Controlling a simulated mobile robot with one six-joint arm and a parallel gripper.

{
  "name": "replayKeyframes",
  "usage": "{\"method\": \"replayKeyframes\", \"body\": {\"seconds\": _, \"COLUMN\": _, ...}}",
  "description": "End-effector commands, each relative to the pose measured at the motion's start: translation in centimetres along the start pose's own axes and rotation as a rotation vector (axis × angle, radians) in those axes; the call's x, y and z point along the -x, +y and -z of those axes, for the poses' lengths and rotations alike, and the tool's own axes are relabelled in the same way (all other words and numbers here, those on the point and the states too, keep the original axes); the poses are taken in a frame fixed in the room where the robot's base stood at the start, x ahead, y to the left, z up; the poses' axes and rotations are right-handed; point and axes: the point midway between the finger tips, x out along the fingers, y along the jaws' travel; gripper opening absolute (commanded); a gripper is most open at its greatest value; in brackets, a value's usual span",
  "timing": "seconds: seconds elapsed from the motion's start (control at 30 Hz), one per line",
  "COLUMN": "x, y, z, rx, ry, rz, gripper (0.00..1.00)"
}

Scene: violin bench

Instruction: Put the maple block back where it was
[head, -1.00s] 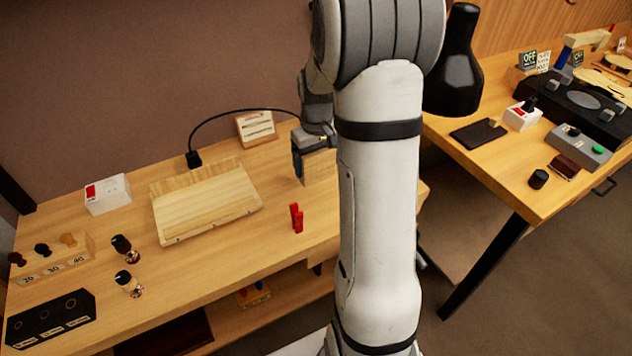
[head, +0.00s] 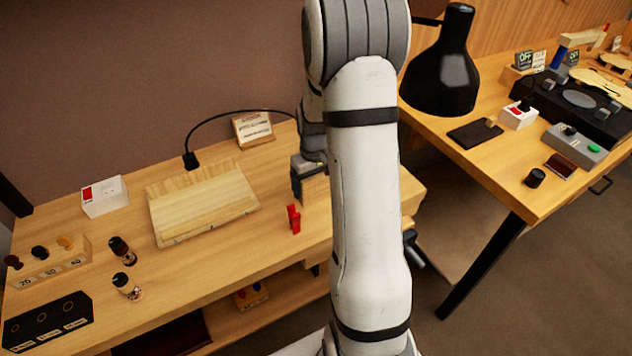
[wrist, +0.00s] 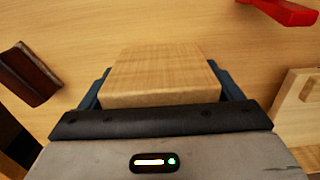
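The maple block (head: 314,190) is a pale wooden block at the right part of the left bench, partly hidden behind my arm in the head view. My gripper (head: 298,180) is at it, fingers pointing down. In the wrist view the block (wrist: 160,75) fills the space between the two dark blue fingers (wrist: 160,92), which lie against its sides, so my gripper is shut on it. I cannot tell whether the block's underside touches the bench top.
A pale wooden board (head: 200,205), a card on a wooden stand (head: 253,129) and a white box (head: 104,196) are farther left. A dark brown piece (wrist: 30,74) lies beside the block. A black lamp (head: 445,65) stands right.

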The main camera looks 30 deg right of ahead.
Motion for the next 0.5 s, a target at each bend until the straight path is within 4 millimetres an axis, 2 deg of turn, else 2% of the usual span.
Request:
{"method": "replayKeyframes", "body": {"seconds": 0.03, "x": 0.06, "y": 0.02, "z": 0.0, "rx": 0.0, "ry": 0.0, "rz": 0.0, "gripper": 0.9}}
{"method": "replayKeyframes", "body": {"seconds": 0.17, "x": 0.06, "y": 0.03, "z": -0.01, "rx": -0.001, "ry": 0.0, "rz": 0.0, "gripper": 1.0}}
{"method": "replayKeyframes", "body": {"seconds": 0.37, "x": 0.1, "y": 0.05, "z": -0.01, "rx": -0.001, "ry": 0.0, "rz": 0.0, "gripper": 1.0}}
{"method": "replayKeyframes", "body": {"seconds": 0.5, "x": 0.81, "y": 0.09, "z": 0.03, "rx": -0.001, "ry": 0.002, "rz": -0.001, "gripper": 1.0}}
